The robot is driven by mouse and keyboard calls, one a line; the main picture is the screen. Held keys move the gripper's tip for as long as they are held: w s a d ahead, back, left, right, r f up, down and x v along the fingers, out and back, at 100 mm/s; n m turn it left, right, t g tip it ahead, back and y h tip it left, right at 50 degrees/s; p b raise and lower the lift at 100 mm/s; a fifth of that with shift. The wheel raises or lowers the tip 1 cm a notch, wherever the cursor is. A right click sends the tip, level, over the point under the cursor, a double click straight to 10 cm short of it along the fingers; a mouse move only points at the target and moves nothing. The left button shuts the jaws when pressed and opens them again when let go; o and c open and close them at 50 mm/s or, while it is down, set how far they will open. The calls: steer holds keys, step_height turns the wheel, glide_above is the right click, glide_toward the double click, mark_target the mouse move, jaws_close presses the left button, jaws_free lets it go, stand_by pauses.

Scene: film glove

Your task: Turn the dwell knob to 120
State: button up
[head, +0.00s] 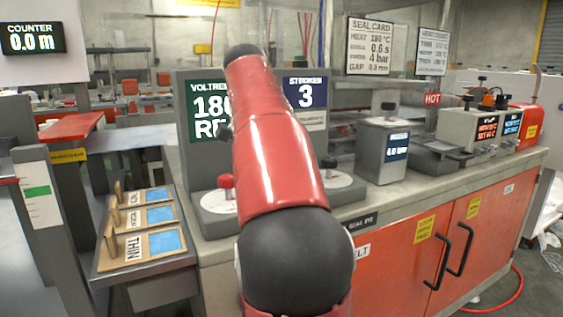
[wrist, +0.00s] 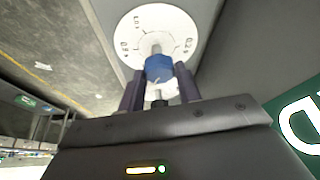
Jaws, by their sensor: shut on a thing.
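In the wrist view my gripper (wrist: 158,76) has its two dark fingers on either side of a blue knob (wrist: 159,66) and is shut on it. The knob stands at the centre of a round white dial (wrist: 133,36) with small printed marks; most are too small or blurred to read, and its pointer setting is unclear. In the head view my red arm covers the gripper and the blue knob. A red knob (head: 226,181) on another white dial shows left of the arm, and a dark-topped knob (head: 328,163) shows right of it. No dwell label is readable.
A green display (head: 206,107) reading 180 and a blue display (head: 306,94) reading 3 stand behind the arm. A grey box (head: 383,151) stands on the counter to the right. Wooden sample boards (head: 146,219) lie at left. A seal card (head: 369,46) hangs behind.

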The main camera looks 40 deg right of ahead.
steer(key=shift+m, duration=0.3)
stand_by(0.4)
steer(key=o, duration=1)
steer(key=shift+c, duration=0.2)
